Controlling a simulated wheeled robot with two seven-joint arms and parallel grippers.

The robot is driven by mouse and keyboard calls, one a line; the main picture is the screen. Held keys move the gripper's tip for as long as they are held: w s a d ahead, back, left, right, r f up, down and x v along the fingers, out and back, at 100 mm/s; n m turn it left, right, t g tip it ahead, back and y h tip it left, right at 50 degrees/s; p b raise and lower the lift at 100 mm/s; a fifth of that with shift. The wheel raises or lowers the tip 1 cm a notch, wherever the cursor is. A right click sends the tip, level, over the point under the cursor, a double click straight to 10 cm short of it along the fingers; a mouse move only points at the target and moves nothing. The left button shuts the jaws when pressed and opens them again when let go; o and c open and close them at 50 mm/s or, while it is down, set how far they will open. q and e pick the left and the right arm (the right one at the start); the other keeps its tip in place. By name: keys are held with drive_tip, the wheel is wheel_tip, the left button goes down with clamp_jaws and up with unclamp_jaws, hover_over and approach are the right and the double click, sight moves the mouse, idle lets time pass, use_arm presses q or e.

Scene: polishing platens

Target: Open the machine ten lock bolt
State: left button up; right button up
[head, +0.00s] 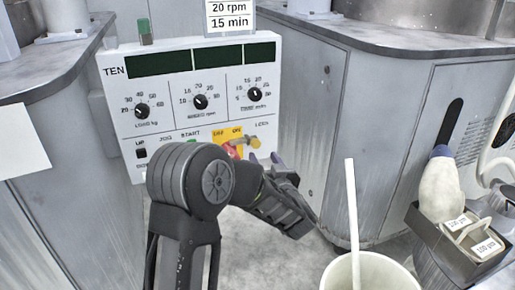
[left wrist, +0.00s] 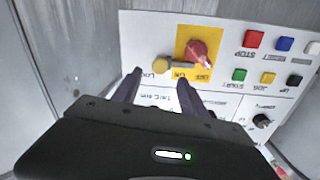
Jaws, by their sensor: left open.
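The machine TEN control panel (head: 185,115) faces me. Near its lower right is the lock bolt, with a brass knob (head: 256,142) on a short bar beside a yellow plate (head: 219,136) marked OFF. A red rotary switch (head: 231,150) sits on the plate, partly hidden by my arm. My left gripper (head: 265,160) is just below the knob, its fingers pointing at the panel. In the left wrist view, the panel is upside down; the brass knob (left wrist: 161,64) shows just beyond the gap between my open, empty fingers (left wrist: 157,78). I see no contact. My right gripper is out of view.
Dials and buttons, such as the red STOP button (left wrist: 253,40), lie close by. A grey cabinet (head: 400,130) stands at right, with a dark caddy (head: 460,245) in front. A white bucket (head: 370,270) with a stick (head: 352,205) stands at bottom right.

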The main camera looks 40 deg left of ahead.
sight(257, 145)
use_arm(q)
drive_tip(key=b+x, duration=0.2)
drive_tip(key=x, duration=0.5)
drive_tip(key=shift+w+a, duration=0.1)
drive_tip(key=shift+a, duration=0.1)
drive_tip(key=shift+c, duration=0.4)
clamp_jaws()
idle(0.8)
